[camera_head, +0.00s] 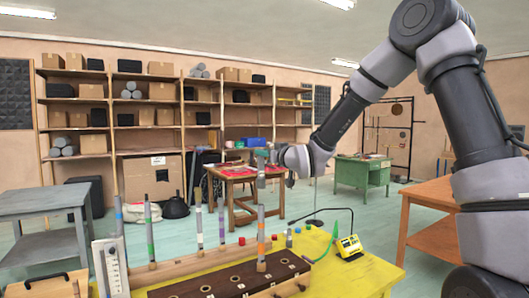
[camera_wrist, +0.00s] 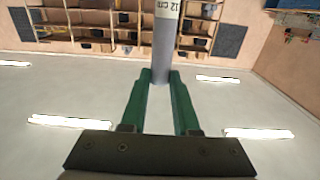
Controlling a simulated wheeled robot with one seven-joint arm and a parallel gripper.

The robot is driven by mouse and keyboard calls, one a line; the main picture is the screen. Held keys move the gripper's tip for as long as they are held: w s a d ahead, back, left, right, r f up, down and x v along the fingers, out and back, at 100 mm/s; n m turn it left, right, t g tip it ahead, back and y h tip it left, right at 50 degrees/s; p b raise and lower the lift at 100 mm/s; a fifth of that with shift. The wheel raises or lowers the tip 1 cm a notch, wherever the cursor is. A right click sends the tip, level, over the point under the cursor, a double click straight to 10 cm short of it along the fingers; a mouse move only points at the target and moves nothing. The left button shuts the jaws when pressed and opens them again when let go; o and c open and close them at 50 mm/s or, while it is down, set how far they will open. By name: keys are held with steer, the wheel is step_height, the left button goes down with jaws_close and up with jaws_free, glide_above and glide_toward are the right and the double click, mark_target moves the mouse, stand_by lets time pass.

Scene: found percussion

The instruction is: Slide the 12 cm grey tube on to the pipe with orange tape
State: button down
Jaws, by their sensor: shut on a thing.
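My gripper (camera_head: 263,157) has green fingers and is shut on the 12 cm grey tube (camera_head: 261,177). In the wrist view the tube (camera_wrist: 165,45) stands between the fingertips (camera_wrist: 161,76), with a pale "12 cm" label. Depth alignment cannot be told. The pipe does not show in the wrist view.
Other upright pipes carry blue (camera_head: 119,216), green (camera_head: 150,235) and purple (camera_head: 221,214) bands. A dark wooden block with holes (camera_head: 228,282) lies in front.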

mark_target(263, 175)
steer(key=shift+f, duration=2.7)
steer(key=shift+f, duration=1.45)
steer(key=c, duration=0.6)
jaws_free()
steer(key=v, duration=1.1)
steer(key=shift+w, duration=0.1)
